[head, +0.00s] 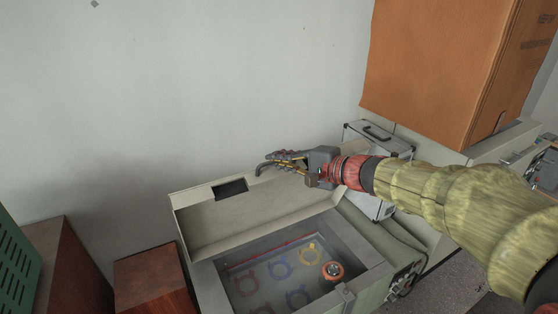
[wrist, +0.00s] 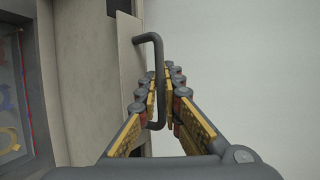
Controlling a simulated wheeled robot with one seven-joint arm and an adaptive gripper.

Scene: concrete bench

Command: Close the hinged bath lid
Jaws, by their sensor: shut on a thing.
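The bath lid (head: 205,222) stands raised on its hinge along the back of the bath (head: 369,281), its inner face toward me. A dark bent handle (wrist: 154,50) sits at the lid's free edge; in the head view it shows at the top edge (head: 262,168). My gripper (head: 280,160) is at that edge, coming from the right. In the wrist view my gripper (wrist: 164,78) has its fingers closed around the handle bar. Inside the bath are several coloured rings and a round orange-and-dark knob-like piece (head: 332,271).
A silver case (head: 365,134) stands behind my gripper. A large orange-brown box (head: 440,65) is at upper right. Reddish-brown boxes (head: 152,280) and a green vented unit (head: 20,265) are at left. A pale wall (head: 180,80) is behind; the space above the lid is clear.

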